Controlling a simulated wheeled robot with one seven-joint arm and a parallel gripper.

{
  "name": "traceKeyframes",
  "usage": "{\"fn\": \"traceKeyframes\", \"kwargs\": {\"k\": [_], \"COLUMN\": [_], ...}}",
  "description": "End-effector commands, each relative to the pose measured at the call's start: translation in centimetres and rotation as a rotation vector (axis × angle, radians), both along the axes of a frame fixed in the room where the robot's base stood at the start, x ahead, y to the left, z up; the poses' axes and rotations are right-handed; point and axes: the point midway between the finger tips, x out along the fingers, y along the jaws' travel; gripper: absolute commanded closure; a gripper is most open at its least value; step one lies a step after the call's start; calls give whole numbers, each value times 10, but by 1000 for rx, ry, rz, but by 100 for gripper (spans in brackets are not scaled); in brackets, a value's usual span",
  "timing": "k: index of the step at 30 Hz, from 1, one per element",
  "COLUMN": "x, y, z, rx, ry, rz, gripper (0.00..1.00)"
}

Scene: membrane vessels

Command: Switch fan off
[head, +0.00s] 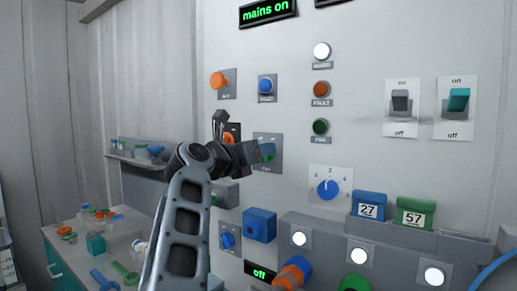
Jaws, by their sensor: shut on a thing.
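The fan control is a grey plate (275,167) with a small label, on the pale wall panel near the middle of the head view. A green-blue knob (267,156) on it is mostly hidden by my gripper. My gripper (262,150) reaches in from the left and is shut on this knob; the grip itself is partly hidden. The knob's setting cannot be read. A dark green lamp (320,127), apparently labelled for the fan, looks unlit to the right of the plate.
An orange button (218,80) and a blue button (266,86) sit above my gripper. A blue dial (328,189) is at the lower right. Two toggle switches (401,101) (458,100) are further right. Displays read "mains on" (266,12) and "off" (260,272). A cluttered bench (75,245) stands left.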

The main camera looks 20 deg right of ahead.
Motion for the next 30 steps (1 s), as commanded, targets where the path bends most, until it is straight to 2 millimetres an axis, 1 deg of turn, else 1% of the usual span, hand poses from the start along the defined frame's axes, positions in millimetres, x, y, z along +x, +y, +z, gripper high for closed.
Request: {"fn": "traceKeyframes", "kwargs": {"k": [6,12,29,30], "x": [1,1,1,1], "y": [1,2,2,2], "z": [0,0,-1,-1], "rx": [-74,-113,-129,-129], "ry": [102,154,176,176], "rz": [1,1,2,2], "gripper": [82,82,82,47]}}
